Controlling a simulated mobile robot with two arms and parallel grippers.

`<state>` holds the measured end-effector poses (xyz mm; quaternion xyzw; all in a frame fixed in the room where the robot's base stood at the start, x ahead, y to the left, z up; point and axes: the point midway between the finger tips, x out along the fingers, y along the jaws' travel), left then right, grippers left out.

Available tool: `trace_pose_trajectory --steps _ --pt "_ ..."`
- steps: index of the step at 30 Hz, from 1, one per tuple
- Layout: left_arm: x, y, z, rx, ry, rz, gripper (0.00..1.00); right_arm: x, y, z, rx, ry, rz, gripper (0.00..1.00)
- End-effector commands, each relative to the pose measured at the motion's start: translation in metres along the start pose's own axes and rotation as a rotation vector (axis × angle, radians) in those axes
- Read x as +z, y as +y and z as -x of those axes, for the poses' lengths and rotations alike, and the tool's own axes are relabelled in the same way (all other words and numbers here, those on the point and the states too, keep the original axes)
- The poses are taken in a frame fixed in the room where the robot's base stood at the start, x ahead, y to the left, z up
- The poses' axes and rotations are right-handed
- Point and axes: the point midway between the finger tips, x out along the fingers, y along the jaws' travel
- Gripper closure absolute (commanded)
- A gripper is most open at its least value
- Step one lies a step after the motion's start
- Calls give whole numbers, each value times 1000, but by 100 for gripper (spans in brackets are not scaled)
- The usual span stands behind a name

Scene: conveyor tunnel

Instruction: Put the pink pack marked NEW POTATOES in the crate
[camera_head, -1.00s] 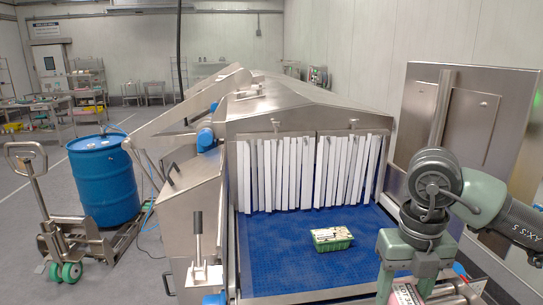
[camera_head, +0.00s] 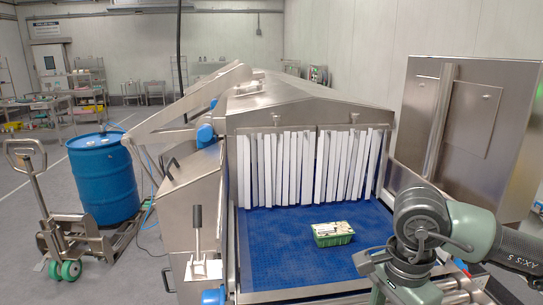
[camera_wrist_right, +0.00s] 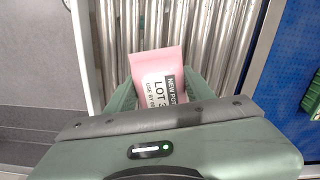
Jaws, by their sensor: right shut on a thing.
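The pink pack (camera_wrist_right: 158,66) shows in the right wrist view, its white label reading NEW PO…, LOT 3 and USE BY. My right gripper (camera_wrist_right: 160,92) is shut on it, with a green finger on either side. The pack is over the shiny metal rollers (camera_wrist_right: 225,40); I cannot tell how high. In the head view my right wrist is at the lower right, and the fingers and pack are below the picture's edge. No crate can be made out in either view. My left gripper is not in view.
A green punnet (camera_head: 333,234) sits on the blue belt (camera_head: 275,255), before the white strip curtain (camera_head: 310,165) of the steel tunnel. It also shows at the wrist view's right edge (camera_wrist_right: 312,95). A blue drum (camera_head: 103,180) and pallet truck (camera_head: 60,215) stand left.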

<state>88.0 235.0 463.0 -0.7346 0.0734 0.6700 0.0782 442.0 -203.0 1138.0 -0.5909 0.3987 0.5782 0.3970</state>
Motion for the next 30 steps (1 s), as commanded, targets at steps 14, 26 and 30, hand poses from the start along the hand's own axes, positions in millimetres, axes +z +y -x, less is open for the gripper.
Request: trace_pose_trajectory --steps 14,26,30 --pt "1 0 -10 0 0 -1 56 16 12 -30 -1 -13 908 100" --pt "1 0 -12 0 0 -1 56 22 16 -39 -3 -23 1199 100" --pt "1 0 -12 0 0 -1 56 21 16 -38 -4 -19 1198 100"
